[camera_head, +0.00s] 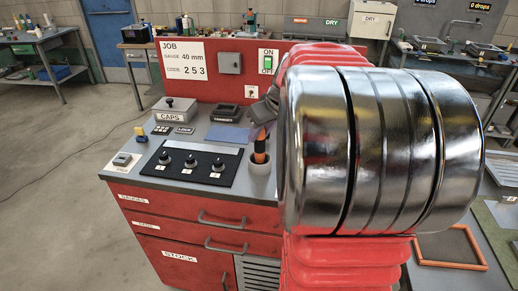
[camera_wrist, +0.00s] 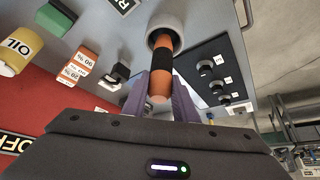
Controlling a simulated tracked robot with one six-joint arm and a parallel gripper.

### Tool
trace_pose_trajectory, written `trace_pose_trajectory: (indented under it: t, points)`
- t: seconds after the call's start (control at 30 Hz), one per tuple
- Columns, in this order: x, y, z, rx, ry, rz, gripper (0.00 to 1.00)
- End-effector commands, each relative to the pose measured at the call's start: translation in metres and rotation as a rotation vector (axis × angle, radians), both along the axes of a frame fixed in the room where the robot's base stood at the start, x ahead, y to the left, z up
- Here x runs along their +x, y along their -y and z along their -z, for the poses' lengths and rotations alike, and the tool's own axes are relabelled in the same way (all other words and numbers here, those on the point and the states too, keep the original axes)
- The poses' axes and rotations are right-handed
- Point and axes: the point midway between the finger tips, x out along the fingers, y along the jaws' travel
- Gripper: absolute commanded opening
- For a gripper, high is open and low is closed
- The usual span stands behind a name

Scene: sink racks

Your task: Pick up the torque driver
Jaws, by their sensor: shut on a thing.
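The torque driver, with an orange and black handle, stands upright in a grey cup (camera_head: 261,184) on the red bench; its handle shows in the head view (camera_head: 260,152). In the wrist view the driver (camera_wrist: 160,68) runs from the cup's round mouth (camera_wrist: 165,22) to between my purple fingers. My gripper (camera_wrist: 158,98) is shut on the driver's handle near its free end. In the head view my gripper (camera_head: 262,131) is partly hidden behind my arm. The driver's lower part is hidden inside the cup.
A black panel with several knobs (camera_head: 190,163) lies left of the cup. A CAPS box (camera_head: 175,112) and a dark tray (camera_head: 225,113) stand behind.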

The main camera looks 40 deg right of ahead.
Motion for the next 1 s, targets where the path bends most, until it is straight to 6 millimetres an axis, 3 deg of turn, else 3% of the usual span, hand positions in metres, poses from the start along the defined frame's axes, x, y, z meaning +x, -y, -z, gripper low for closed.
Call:
trace_pose_trajectory:
  t: [0.47, 1.0]
  points:
    - [0.001, 0.000, -0.009, -0.003, 0.003, 0.000, 0.00]
    - [0.001, 0.000, -0.091, -0.003, 0.004, -0.001, 0.00]
